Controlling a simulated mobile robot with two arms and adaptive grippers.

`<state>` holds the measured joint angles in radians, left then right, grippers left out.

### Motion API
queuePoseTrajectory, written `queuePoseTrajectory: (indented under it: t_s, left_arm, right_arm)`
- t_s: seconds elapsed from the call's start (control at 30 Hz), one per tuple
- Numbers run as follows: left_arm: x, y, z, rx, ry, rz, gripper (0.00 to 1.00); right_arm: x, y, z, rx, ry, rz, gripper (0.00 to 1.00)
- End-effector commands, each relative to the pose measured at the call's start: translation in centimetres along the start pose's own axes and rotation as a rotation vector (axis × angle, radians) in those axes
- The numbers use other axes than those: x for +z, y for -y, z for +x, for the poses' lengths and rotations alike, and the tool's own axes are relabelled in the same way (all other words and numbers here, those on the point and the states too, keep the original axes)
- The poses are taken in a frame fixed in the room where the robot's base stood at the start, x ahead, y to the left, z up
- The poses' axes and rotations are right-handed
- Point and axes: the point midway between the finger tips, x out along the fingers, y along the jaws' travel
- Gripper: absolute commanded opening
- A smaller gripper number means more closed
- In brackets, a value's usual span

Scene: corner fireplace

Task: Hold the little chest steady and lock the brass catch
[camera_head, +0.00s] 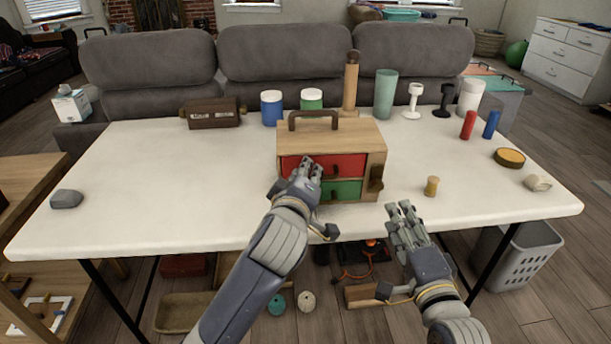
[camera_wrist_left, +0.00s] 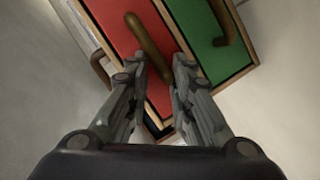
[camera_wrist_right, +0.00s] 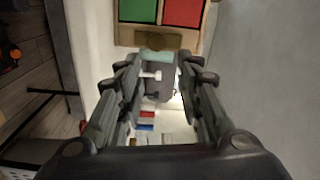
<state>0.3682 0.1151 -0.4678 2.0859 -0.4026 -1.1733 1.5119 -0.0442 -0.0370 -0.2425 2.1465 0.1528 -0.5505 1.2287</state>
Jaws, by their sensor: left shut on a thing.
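The little chest (camera_head: 331,139) is a pale wooden box with a dark top handle, standing upright near the table's front middle. Its red drawer (camera_head: 348,163) sits above its green drawer (camera_head: 345,189). The brass catch (camera_head: 376,179) is at the right side of the front; its position is unclear. My left gripper (camera_head: 308,168) is shut on the chest at the red drawer; in the left wrist view its fingers (camera_wrist_left: 160,68) are at the drawer's bar handle (camera_wrist_left: 147,43). My right gripper (camera_head: 402,212) is open and empty, in front and right of the chest, apart from it.
The white table (camera_head: 150,190) is clear to the left, except a grey stone (camera_head: 67,199). A small wooden spool (camera_head: 431,186) stands right of the chest. A dark box (camera_head: 212,113), jars and a green tumbler (camera_head: 385,93) stand behind.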

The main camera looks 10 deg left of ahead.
Motion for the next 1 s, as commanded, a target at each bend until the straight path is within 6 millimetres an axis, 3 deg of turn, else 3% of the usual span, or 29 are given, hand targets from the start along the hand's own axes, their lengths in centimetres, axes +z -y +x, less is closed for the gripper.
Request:
queuePoseTrajectory:
  t_s: [0.03,0.17,0.5,0.6,0.77,1.0]
  left_arm:
    - [0.6,1.7,0.4,-0.041,0.009,0.014,0.00]
    - [0.6,1.8,0.4,-0.042,0.009,0.016,0.00]
    - [0.5,1.8,0.4,-0.042,0.007,0.018,0.00]
    - [0.5,1.8,0.4,-0.043,0.007,0.019,0.00]
    - [0.5,1.9,0.4,-0.043,0.006,0.020,0.00]
    - [0.4,1.9,0.4,-0.043,0.005,0.020,0.00]
  right_arm:
    - [0.0,-0.1,0.0,0.000,0.000,-0.001,0.40]
    - [0.1,-0.1,-0.1,0.004,0.002,-0.082,0.44]
    - [1.0,-0.1,-1.3,0.018,-0.004,-0.844,0.44]
    - [1.0,-0.1,-1.6,0.018,-0.012,-0.999,0.44]
    - [1.0,0.0,-1.3,0.015,-0.020,-1.098,0.44]
    - [0.9,0.1,2.3,0.014,-0.021,-1.099,0.44]
